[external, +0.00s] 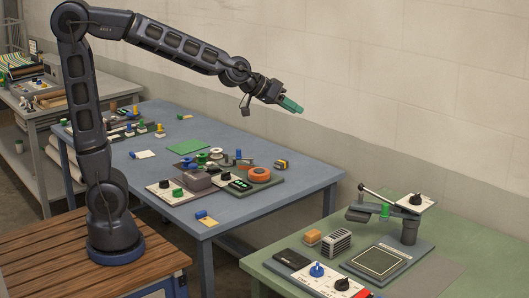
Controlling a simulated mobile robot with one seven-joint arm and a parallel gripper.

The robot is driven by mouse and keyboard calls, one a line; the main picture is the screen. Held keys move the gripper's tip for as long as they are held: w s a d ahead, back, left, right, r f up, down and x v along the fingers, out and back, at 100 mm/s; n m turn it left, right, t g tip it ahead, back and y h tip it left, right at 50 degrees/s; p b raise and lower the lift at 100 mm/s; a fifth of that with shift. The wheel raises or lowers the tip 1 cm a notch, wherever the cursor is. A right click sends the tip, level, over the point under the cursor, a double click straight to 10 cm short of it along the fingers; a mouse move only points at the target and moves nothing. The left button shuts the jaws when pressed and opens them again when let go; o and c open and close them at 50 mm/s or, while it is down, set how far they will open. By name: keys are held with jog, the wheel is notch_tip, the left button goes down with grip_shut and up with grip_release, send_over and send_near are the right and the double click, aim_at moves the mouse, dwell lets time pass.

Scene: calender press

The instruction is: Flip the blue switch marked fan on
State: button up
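A blue switch (317,269) stands on a white panel (322,280) at the front of the green table, beside a black knob (342,284). Any lettering is too small to read, so I cannot tell whether it is the one marked fan, nor its setting. Other small blue parts, such as one (185,162) on the blue table, also show. My gripper (292,105) is high in the air against the wall, above and beyond the blue table and well apart from the switch. Its tip is green; I cannot tell whether its fingers are open or shut.
The blue table (240,212) holds switch panels, an orange ring (259,174) and small parts.

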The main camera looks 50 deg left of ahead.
jog(key=w+d+f+t+h, duration=0.1)
jog(key=w+d+f, duration=0.1)
jog(key=d, duration=0.8)
jog(key=w+d+f+t, duration=0.1)
jog(key=w+d+f, duration=0.15)
jog(key=d, duration=0.85)
jog(key=s+d+f+n+t, duration=0.25)
jog(key=d+f, duration=0.55)
jog(key=d, duration=0.6)
jog(key=s+d+f+t+y, duration=0.1)
jog(key=s+d+f+y, duration=0.1)
jog(key=s+d+f, duration=0.2)
jog(key=s+d+f+t+y, duration=0.1)
jog(key=s+d+f, duration=0.3)
jog(key=s+f, duration=0.6)
jog(key=s+d+f+t+y, duration=0.1)
jog(key=s+d+f+y, duration=0.1)
jog(key=s+d+f, duration=0.3)
jog(key=shift+s+f+y, duration=0.3)
jog(key=shift+s+f, duration=0.7)
jog(key=shift+s, duration=0.3)
jog(key=s+f+t+y, duration=0.1)
jog(key=s+f, duration=0.4)
jog(key=s, duration=0.2)
jog(key=w, duration=1)
jog(key=shift+w+f, duration=0.15)
